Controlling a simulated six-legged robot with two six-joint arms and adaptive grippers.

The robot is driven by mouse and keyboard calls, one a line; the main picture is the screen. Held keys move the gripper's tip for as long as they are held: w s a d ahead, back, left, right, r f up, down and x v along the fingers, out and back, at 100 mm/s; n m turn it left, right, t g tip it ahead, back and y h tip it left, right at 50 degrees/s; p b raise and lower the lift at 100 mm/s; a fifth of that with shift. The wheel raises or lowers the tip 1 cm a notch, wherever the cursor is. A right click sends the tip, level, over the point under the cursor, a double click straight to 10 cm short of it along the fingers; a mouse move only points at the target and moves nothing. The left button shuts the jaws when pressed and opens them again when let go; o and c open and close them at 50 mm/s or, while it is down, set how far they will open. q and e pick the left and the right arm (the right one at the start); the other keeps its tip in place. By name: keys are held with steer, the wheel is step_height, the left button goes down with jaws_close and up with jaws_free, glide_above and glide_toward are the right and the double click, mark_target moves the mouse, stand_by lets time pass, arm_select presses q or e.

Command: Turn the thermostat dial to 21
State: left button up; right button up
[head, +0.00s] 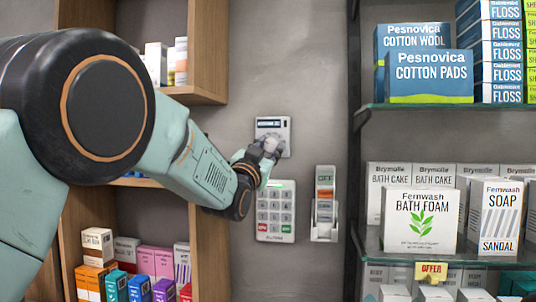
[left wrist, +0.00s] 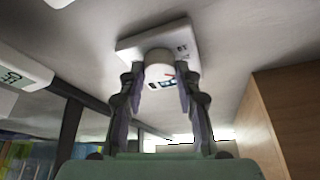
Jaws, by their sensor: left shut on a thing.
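The thermostat (head: 272,126) is a white square plate on the grey wall with a small dark display strip at its top. Its round white dial (left wrist: 158,62), with a red mark, shows in the left wrist view against the white plate (left wrist: 182,38). My left gripper (head: 265,150) is at the thermostat's lower part and hides the dial in the head view. In the left wrist view the two fingers (left wrist: 160,82) are on either side of the dial, shut on it. The number the dial points to is too small to read. My right gripper is not in view.
A wooden shelf (head: 208,240) stands left. Glass shelves (head: 440,106) with boxes and a dark upright (head: 354,120) stand right. Bare wall lies above the thermostat.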

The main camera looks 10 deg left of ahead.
arm_select(q)
steer(key=shift+a+r+m+h, duration=0.2)
steer(key=shift+m+h, duration=0.4)
steer(key=shift+m, duration=0.5)
steer(key=o, duration=0.8)
steer(key=shift+c, duration=0.2)
steer(key=o, duration=0.4)
steer(key=shift+w+f+g, duration=0.25)
steer(key=shift+w+g, duration=0.05)
steer(key=shift+w, duration=0.15)
steer(key=shift+s+r, duration=0.1)
steer(key=shift+s, duration=0.4)
steer(key=shift+s+a+f, duration=0.1)
steer(key=shift+s+f, duration=0.25)
steer(key=shift+s, duration=0.2)
steer(key=v, duration=1)
